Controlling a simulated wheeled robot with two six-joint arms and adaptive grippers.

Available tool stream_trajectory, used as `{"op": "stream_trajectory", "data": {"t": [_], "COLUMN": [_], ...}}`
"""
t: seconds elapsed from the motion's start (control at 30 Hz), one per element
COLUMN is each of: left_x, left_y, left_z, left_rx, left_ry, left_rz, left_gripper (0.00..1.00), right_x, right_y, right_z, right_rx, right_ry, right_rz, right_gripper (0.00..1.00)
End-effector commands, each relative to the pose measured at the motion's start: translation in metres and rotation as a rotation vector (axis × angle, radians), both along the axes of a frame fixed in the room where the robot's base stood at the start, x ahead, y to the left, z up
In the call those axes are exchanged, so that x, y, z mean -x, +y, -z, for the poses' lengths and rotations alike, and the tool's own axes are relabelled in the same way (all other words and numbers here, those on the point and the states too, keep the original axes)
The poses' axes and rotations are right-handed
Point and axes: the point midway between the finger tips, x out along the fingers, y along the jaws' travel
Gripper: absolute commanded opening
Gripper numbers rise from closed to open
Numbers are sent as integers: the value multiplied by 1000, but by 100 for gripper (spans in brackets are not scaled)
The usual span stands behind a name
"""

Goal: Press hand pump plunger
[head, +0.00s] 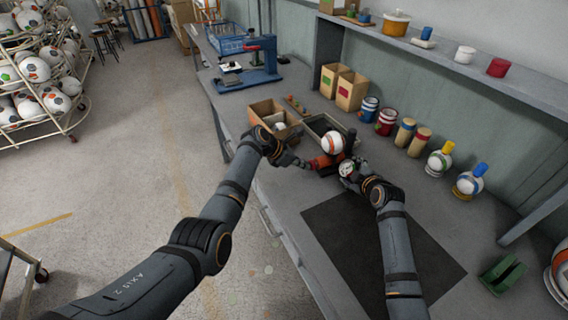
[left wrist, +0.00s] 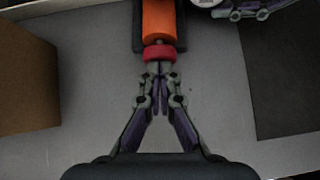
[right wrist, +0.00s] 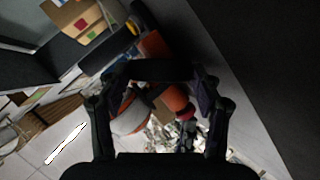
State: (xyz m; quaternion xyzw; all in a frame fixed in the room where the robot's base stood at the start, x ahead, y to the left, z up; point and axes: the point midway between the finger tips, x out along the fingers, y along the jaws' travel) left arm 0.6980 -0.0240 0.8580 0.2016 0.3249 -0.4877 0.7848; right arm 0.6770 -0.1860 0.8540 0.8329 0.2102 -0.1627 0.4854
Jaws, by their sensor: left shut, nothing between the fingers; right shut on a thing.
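The hand pump has an orange barrel (left wrist: 160,18) in a black mount and a red plunger end (left wrist: 160,52). The barrel (head: 319,163) lies on the bench in the head view. My left gripper (head: 303,164) is shut and empty; its fingertips (left wrist: 161,76) are right at the red plunger end, and contact is hard to tell. My right gripper (head: 351,178) is shut on a black bar of the pump (right wrist: 160,70). A white-and-orange ball (head: 332,142) sits behind the barrel and also shows in the right wrist view (right wrist: 130,117). A round gauge (head: 346,167) is beside my right gripper.
A cardboard box (head: 266,107) and a dark tray (head: 322,127) stand behind my left gripper. Several cans and bottles (head: 387,121) line the wall. A dark mat (head: 335,235) lies in front, under my right arm. A green object (head: 503,273) is at the right.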

Motion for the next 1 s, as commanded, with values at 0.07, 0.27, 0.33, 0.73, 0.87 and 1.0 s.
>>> {"op": "stream_trajectory", "data": {"t": [0.07, 0.27, 0.33, 0.73, 0.87, 1.0], "left_x": [5, 22, 27, 45, 46, 46], "left_y": [10, 48, 59, 94, 95, 94], "left_z": [1, -18, -30, -69, -70, -70], "left_rx": [1, -3, -4, -5, -4, -4], "left_ry": [-1, -6, -5, 0, 1, 1], "left_rz": [-2, -2, -2, -2, -1, -1], "left_gripper": [0, 0, 0, 0, 0, 0], "right_x": [1, 1, 1, 0, 0, 0], "right_y": [1, 1, 1, 0, 0, 0], "right_z": [2, 2, 2, 1, 1, 1], "right_rx": [-4, -4, -4, -2, -2, -1], "right_ry": [4, 4, 4, 3, 3, 3], "right_rz": [-1, 0, 0, 1, 2, 1], "right_gripper": [18, 18, 18, 18, 18, 18]}}
